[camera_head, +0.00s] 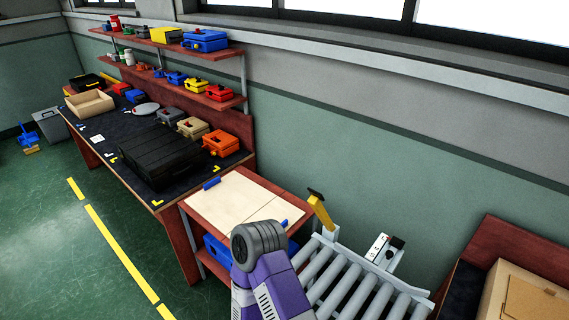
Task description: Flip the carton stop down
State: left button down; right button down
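A yellow bar with a black end, which looks like the carton stop (321,212), stands raised at the far left end of the roller conveyor (340,280). It leans a little to the left and its foot meets a light grey bracket. My purple arm, with a grey rounded joint, comes up from the bottom just left of the conveyor and hides part of its left side. The arm is apart from the bar in the picture. Neither gripper can be seen.
A small white box with a black knob (384,248) sits on the conveyor's far rail. A cardboard carton (522,292) stands at the lower right. A wooden-topped stand (231,203) is left of the conveyor, beside a long workbench with cases. Visible rollers are clear.

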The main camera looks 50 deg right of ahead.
aim_at(314, 201)
jog(key=i, duration=0.7)
jog(key=z, duration=3.45)
